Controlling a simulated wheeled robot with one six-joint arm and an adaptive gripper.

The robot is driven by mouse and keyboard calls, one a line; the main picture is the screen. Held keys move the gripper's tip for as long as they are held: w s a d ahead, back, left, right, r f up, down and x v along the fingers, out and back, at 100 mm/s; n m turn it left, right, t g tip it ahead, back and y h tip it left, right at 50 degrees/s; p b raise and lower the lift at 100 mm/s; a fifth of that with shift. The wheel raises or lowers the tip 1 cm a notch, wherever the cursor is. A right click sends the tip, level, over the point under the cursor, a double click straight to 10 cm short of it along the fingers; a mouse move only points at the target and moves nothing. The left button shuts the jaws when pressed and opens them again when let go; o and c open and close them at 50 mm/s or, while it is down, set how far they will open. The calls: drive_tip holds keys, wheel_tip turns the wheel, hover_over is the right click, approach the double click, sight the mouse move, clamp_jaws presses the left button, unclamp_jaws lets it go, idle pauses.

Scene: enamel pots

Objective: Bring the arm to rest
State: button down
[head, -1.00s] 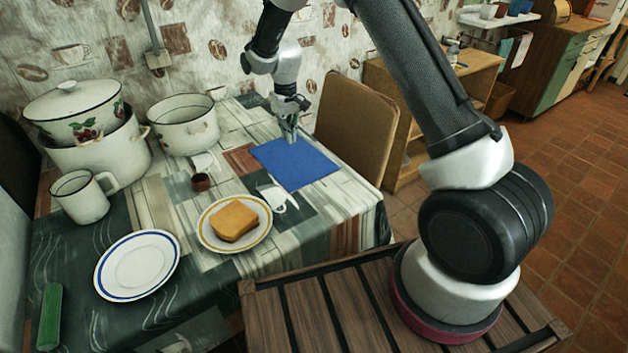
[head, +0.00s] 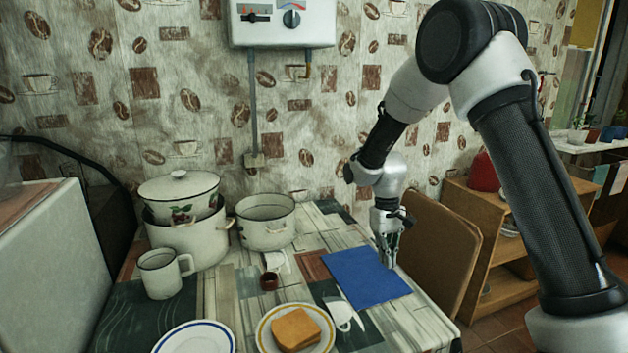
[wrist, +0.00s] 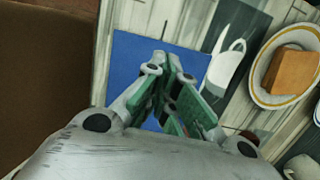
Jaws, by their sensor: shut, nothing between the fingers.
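My gripper (head: 388,258) is over the far right part of the blue mat (head: 362,283) on the table. Its fingers point down and are shut with nothing held. In the wrist view the closed green-padded fingers (wrist: 172,80) show in front of the blue mat (wrist: 130,62). I cannot tell the exact height of the fingertips above the mat. My arm comes in from the right of the head view and bends down to the gripper.
A brown chair (head: 432,250) stands close right of the gripper.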

drive_tip(key=s+d+r+m+t, duration=0.1)
drive_tip(key=s+d+r+t, duration=0.1)
drive_tip(key=s+d+r, duration=0.3)
drive_tip(key=s+d+r+m+t, duration=0.1)
drive_tip(key=s+d+r, duration=0.4)
drive_tip(key=s+r, duration=0.6)
drive_tip(key=s+d+r+m+t, duration=0.1)
drive_tip(key=s+d+r+t, duration=0.2)
drive_tip(key=s, duration=0.9)
wheel_tip(320, 180, up, 5)
drive_tip(key=d, duration=0.3)
drive_tip(key=shift+m+y, duration=0.3)
drive_tip(key=shift+a+f, duration=0.1)
drive_tip(key=shift+f, duration=0.05)
